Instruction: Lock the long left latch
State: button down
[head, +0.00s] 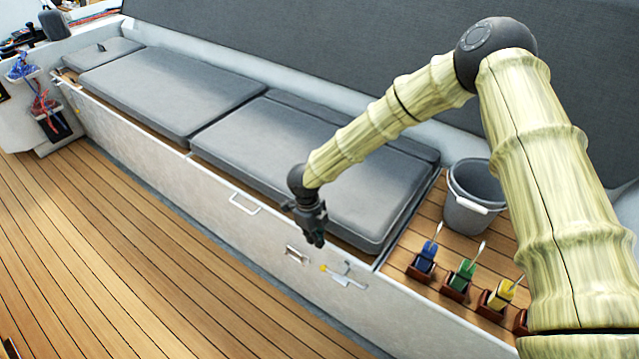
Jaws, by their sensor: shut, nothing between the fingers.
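My gripper (316,241) is dark and points down in front of the edge of the bench cushions. Its fingers are shut and hold nothing. Below it on the pale front panel is a longer metal latch (346,277) with a yellow tip, slightly to the right. A small silver plate-like fitting (296,253) sits to the left of that latch. The gripper looks apart from both, but the exact gap is hard to judge. Whether the latch is locked cannot be told at this size.
A white handle (244,205) is on the panel to the left. Grey cushions (295,150) cover the bench. A grey bucket (474,200) and several colored-handled items in brown holders (421,268) stand at the right. The wooden floor (120,250) in front is clear.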

jog(key=s+d+f+n+t+p, duration=0.15)
jog(key=s+d+f+n, duration=0.25)
jog(key=s+d+f, duration=0.4)
jog(key=s+d+f+n+t+p, duration=0.1)
jog(key=s+d+n, duration=1.2)
jog(key=s, duration=0.2)
jog(key=shift+s+f+p, duration=0.2)
jog(key=shift+f+p, duration=0.2)
jog(key=c, duration=2.2)
grip_release()
jog(key=s+d+r+n, duration=0.1)
jog(key=s+r+n, duration=0.1)
jog(key=s, duration=0.4)
jog(key=s+d+r+n+g+y, duration=0.1)
jog(key=s+d+r+n, duration=0.1)
jog(key=s+n, duration=0.3)
jog(key=shift+s+d+p, duration=0.3)
jog(key=shift+s+p, duration=0.15)
jog(key=shift+s, duration=0.1)
jog(key=o, duration=0.3)
jog(key=shift+s+g, duration=0.25)
jog(key=o, duration=0.4)
jog(key=shift+s+r+n, duration=0.1)
jog(key=shift+n, duration=0.2)
jog(key=shift+d, duration=0.1)
